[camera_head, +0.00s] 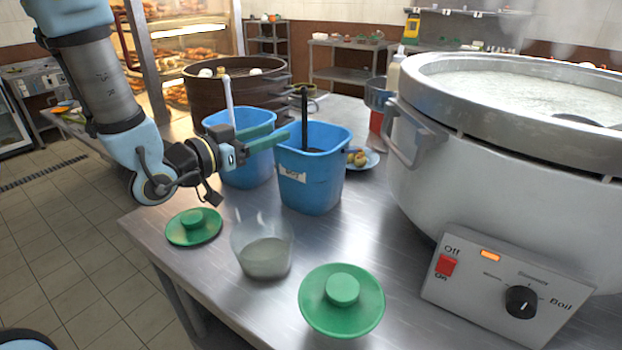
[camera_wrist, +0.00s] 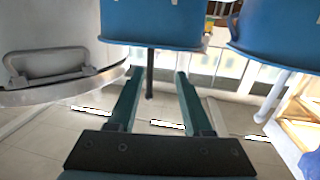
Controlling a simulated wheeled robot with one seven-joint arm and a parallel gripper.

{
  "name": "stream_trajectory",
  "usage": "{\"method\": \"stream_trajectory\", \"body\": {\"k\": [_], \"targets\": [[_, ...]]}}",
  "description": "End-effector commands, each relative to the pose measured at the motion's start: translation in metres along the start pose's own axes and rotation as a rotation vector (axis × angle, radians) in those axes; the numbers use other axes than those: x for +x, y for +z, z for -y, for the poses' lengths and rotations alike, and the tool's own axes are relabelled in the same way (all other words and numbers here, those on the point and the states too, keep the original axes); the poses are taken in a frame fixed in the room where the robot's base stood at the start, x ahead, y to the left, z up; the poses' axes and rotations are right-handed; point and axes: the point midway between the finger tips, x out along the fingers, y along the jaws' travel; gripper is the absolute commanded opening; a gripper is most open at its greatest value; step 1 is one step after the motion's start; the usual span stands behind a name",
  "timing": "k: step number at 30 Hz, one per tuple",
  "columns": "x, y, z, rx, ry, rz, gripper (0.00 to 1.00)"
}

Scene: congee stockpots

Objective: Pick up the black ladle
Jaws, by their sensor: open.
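The black ladle (camera_head: 304,118) stands nearly upright in the right blue bucket (camera_head: 310,180), its dark handle rising above the rim. Its lower part is hidden in the bucket. My gripper (camera_head: 281,131) has green fingers and reaches in from the left at about rim height. Its tips are just left of the handle in the head view. In the wrist view, which is upside down, the fingers (camera_wrist: 159,73) are spread apart and empty. The ladle's handle (camera_wrist: 150,75) shows in the gap between them, seemingly beyond the tips.
A second blue bucket (camera_head: 247,172) with a white-handled utensil (camera_head: 228,100) stands to the left, under my gripper. A large stockpot (camera_head: 470,170) stands right. Green lids (camera_head: 342,310) and a clear container (camera_head: 263,255) sit in front. A plate of food (camera_head: 360,159) is behind.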

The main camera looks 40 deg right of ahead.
Motion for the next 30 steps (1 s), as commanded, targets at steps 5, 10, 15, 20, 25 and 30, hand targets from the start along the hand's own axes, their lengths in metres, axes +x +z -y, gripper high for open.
{"method": "stream_trajectory", "body": {"k": [5,10,15,20,25,30], "targets": [[0.012,-0.007,-0.015,-0.009,0.048,-0.051,0.5],[0.039,-0.01,-0.017,-0.009,0.049,-0.051,0.5],[0.057,-0.01,-0.017,-0.009,0.047,-0.05,0.5],[0.068,-0.013,-0.017,-0.009,0.046,-0.049,0.5],[0.093,-0.02,-0.017,-0.009,0.047,-0.05,0.5],[0.11,-0.018,-0.017,-0.009,0.044,-0.049,0.5]]}}
